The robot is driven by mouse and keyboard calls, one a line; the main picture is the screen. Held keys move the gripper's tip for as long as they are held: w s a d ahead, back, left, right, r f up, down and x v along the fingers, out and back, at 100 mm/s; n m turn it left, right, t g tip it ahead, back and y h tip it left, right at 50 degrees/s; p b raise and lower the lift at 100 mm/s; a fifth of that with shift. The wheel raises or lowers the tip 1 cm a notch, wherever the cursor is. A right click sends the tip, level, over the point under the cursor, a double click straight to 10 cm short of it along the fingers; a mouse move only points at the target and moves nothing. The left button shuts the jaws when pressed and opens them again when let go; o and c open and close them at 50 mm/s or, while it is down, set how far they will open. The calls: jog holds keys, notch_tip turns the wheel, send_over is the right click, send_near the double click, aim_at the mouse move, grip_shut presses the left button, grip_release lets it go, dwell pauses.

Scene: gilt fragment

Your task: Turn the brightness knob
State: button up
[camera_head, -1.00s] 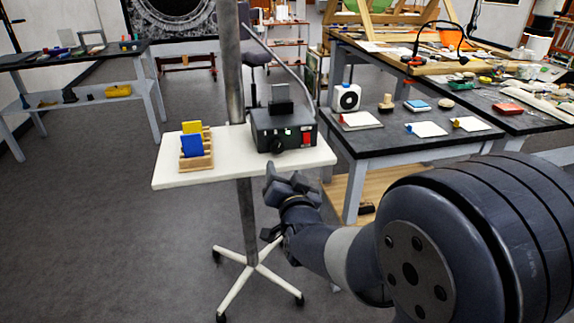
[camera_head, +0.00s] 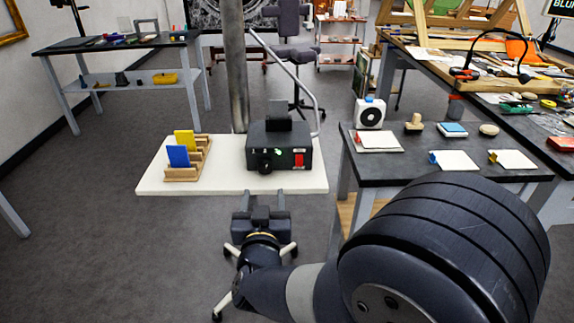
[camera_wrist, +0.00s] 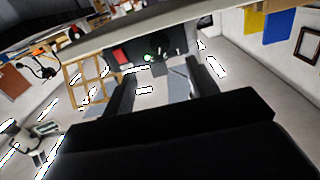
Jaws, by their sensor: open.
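A black control box (camera_head: 257,143) stands on a white stand top. Its front carries a dark round knob (camera_head: 265,162), a small green light and a red switch (camera_head: 299,161). No label on the knob can be read. My gripper (camera_head: 263,198) is open and empty, in front of and below the box, its fingers pointing toward the stand's front edge. In the wrist view the fingers (camera_wrist: 163,85) are apart, and the box front with the green light and red switch (camera_wrist: 121,56) shows beyond them. The gripper is apart from the knob.
The white stand top (camera_head: 225,180) has a metal pole (camera_head: 233,60) behind the box. A wooden rack (camera_head: 183,174) with blue and yellow cards stands left of the box. A dark table (camera_head: 370,170) with paper cards and small items is close on the right.

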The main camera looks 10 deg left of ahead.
aim_at(266, 168)
jog(key=x, duration=1)
jog(key=shift+w+p, duration=0.3)
jog(key=shift+c, duration=0.5)
jog(key=c, duration=0.8)
jog(key=shift+c, duration=0.2)
jog(key=shift+f+m+b, duration=0.1)
jog(key=shift+m+b, duration=0.2)
jog(key=shift+b, duration=0.1)
jog(key=m+b, duration=0.2)
jog(key=b, duration=0.1)
jog(key=shift+f, duration=0.1)
jog(key=m+b, duration=0.2)
jog(key=m, duration=0.1)
jog(key=shift+d+b, duration=0.1)
jog(key=shift+b, duration=0.3)
jog(key=shift+m, duration=0.3)
